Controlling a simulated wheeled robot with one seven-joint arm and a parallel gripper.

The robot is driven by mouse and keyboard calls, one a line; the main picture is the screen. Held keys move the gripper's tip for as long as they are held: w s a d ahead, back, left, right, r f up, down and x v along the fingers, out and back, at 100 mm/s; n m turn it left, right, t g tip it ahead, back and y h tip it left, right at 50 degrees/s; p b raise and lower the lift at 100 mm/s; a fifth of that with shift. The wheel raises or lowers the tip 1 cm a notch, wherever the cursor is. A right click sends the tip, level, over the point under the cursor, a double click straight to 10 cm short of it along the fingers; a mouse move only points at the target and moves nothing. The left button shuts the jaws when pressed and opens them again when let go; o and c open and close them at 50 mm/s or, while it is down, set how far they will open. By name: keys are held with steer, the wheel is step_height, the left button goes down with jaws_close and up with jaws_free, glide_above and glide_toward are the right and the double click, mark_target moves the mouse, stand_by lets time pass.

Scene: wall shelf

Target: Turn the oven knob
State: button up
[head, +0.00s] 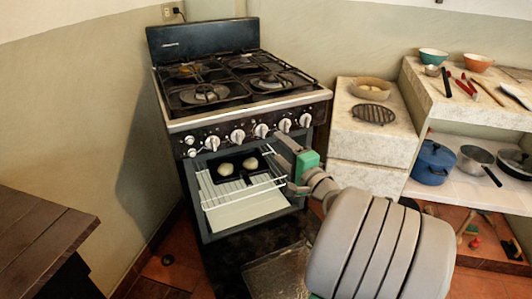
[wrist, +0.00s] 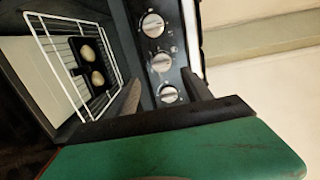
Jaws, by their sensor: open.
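The stove's front panel carries a row of white-silver round knobs, including a middle knob (head: 237,136) and one farther right (head: 285,125). Which one is the oven knob cannot be told. In the wrist view, three knobs show: a far one (wrist: 153,25), a middle one (wrist: 161,62) and a near one (wrist: 169,94). My gripper (head: 284,150) is at the right part of the stove front, just below the panel. In the wrist view its open jaws (wrist: 164,96) appear on either side of the near knob; contact cannot be told. Nothing is held.
The oven (head: 245,211) below the panel is open, with a white wire rack (wrist: 110,98) and a dark tray holding two pale round items. Burner grates (head: 245,78) cover the stove top. A pale counter (head: 365,135) stands right; a dark wooden table (head: 45,235) stands left.

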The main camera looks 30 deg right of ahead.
mark_target(264, 134)
steer(key=w, duration=0.7)
steer(key=shift+w+r+b, duration=0.15)
steer(key=shift+w+b, duration=0.15)
steer(key=shift+w, duration=0.05)
jaws_close()
